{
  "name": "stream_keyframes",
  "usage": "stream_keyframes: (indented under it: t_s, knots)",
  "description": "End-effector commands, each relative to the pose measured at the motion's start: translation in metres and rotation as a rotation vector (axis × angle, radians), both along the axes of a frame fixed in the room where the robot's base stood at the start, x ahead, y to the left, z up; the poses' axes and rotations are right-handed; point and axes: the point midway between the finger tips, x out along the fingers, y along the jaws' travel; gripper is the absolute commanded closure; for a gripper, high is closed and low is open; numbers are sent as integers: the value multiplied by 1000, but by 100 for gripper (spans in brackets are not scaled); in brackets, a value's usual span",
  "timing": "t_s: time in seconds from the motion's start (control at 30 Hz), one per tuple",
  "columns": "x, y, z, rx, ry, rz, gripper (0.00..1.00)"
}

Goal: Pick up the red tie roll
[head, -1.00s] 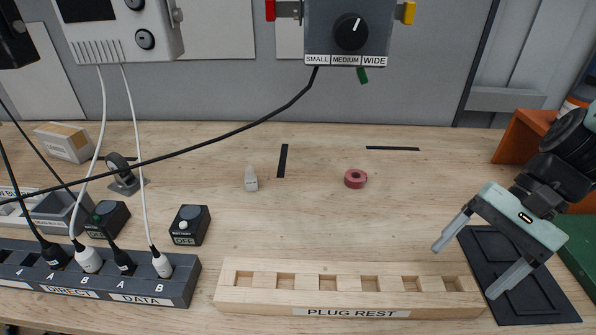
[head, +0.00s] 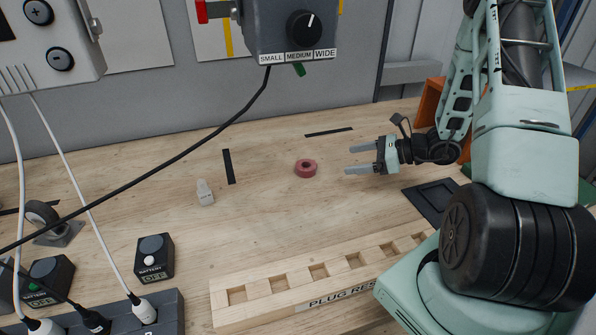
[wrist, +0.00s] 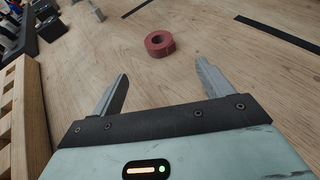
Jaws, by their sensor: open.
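The red tie roll (head: 306,169) lies flat on the wooden bench, a small ring with a dark hole in its middle. My gripper (head: 359,160) is to the right of it in the head view, fingers pointing left toward it, open and empty. In the wrist view the roll (wrist: 159,43) lies ahead of the fingertips, between their lines and apart from both. My gripper (wrist: 163,77) shows both fingers spread, with bare wood between them.
The wooden plug rest (head: 318,285) stands at the front. A small grey-white piece (head: 205,193) and a black strip (head: 229,166) lie left of the roll. A black tray (head: 433,203) is at the right. A black cable (head: 180,153) hangs across the left. Bench around the roll is clear.

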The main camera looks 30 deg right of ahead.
Motion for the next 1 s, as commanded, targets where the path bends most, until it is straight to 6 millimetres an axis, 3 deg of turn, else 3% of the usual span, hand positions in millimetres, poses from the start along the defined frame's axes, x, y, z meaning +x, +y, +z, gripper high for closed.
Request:
stream_keyframes:
  t_s: [0.3, 1.0]
  knots:
    - [45, 40, -27, -1, 1, 5, 21]
    - [95, 84, -48, -2, 1, 4, 21]
